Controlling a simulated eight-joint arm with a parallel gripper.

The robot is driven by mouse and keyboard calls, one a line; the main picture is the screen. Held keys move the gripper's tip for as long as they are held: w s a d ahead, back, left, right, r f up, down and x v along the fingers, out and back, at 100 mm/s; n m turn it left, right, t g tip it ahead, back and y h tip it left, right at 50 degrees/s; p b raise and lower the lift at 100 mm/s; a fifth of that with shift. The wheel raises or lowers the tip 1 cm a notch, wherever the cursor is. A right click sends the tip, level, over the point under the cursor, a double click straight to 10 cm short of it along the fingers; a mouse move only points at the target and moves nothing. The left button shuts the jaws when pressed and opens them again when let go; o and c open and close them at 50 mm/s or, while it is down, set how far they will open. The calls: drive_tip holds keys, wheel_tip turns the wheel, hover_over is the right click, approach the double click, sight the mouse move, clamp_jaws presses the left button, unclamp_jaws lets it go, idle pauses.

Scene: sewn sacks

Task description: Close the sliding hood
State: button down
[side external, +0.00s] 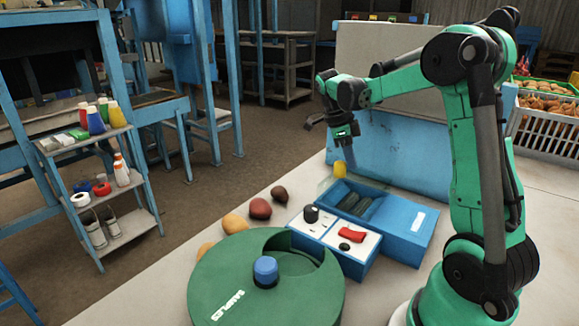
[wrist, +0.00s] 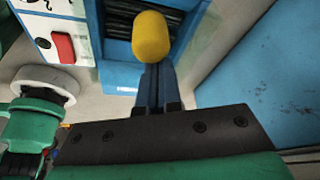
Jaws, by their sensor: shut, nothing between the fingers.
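The blue box (side external: 405,235) stands on the pale table with an open top, and dark ribbed contents show inside. A clear, greenish pane, seemingly the sliding hood (side external: 327,184), sticks out at its far left end. A yellow knob (side external: 340,168) stands there; it also shows in the wrist view (wrist: 152,36). My gripper (side external: 348,147) points down just above and beside the yellow knob. In the wrist view its fingers (wrist: 152,72) are together and empty, their tips close to the knob. I cannot tell whether they touch it.
A control unit with a red switch (side external: 351,234) and black knob adjoins the box. A green round SAMPLES container (side external: 220,275) with a blue knob stands in front. Several potato-like items (side external: 260,208) lie left. A blue panel (side external: 400,155) rises close behind the box.

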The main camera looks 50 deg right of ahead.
sight(373, 178)
drive_tip(key=shift+w+a, duration=0.1)
drive_tip(key=shift+w, duration=0.1)
drive_tip(key=s, duration=0.1)
drive_tip(key=s+d, duration=0.1)
drive_tip(key=s+r, duration=0.1)
drive_tip(key=shift+s+d, duration=0.3)
drive_tip(key=shift+d, duration=0.1)
drive_tip(key=v, duration=0.9)
drive_tip(key=a+f+n+t, duration=0.2)
drive_tip(key=a+n+t, duration=0.1)
drive_tip(key=a+n, duration=0.4)
drive_tip(key=a+f+n+t+y, duration=0.1)
drive_tip(key=a+f+n+t, duration=0.2)
drive_tip(key=a+n, duration=0.5)
drive_tip(key=a+f+n+t, duration=0.3)
drive_tip(key=a+n, duration=0.5)
drive_tip(key=n, duration=0.7)
drive_tip(key=shift+n+t+y, duration=0.3)
drive_tip(key=shift+n+t, duration=0.1)
drive_tip(key=shift+t, duration=0.4)
